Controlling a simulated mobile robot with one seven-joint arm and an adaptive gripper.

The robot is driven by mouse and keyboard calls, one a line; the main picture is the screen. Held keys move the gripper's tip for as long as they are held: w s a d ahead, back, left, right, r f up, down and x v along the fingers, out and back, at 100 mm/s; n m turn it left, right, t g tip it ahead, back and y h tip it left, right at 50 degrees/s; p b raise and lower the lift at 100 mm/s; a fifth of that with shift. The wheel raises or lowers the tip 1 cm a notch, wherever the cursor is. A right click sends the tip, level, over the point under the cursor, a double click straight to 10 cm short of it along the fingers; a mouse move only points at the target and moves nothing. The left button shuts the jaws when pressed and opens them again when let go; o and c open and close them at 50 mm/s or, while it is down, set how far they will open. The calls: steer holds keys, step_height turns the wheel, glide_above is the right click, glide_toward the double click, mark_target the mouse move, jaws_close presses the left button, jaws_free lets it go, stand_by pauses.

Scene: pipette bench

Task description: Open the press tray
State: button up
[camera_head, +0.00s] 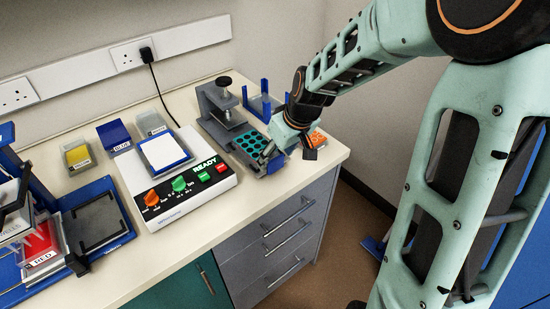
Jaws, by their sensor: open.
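The grey press (212,102) with a black knob on top stands near the back of the bench. Its tray (273,166) extends from the press toward the front right edge and bears a teal block (250,143) with several round holes. My gripper (288,154) is open at the front right end of the tray, with its fingers pointing down. I cannot tell whether a finger touches the tray. The wrist hides part of the tray's right side.
A white control box (150,209) marked READY stands left of the press. A blue rack (263,88) is behind the tray, and an orange holed block (317,138) is right of my gripper. Boxes and a blue frame (118,231) fill the left. Drawers (280,235) are below.

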steer(key=v, duration=0.9)
steer(key=shift+r, duration=0.4)
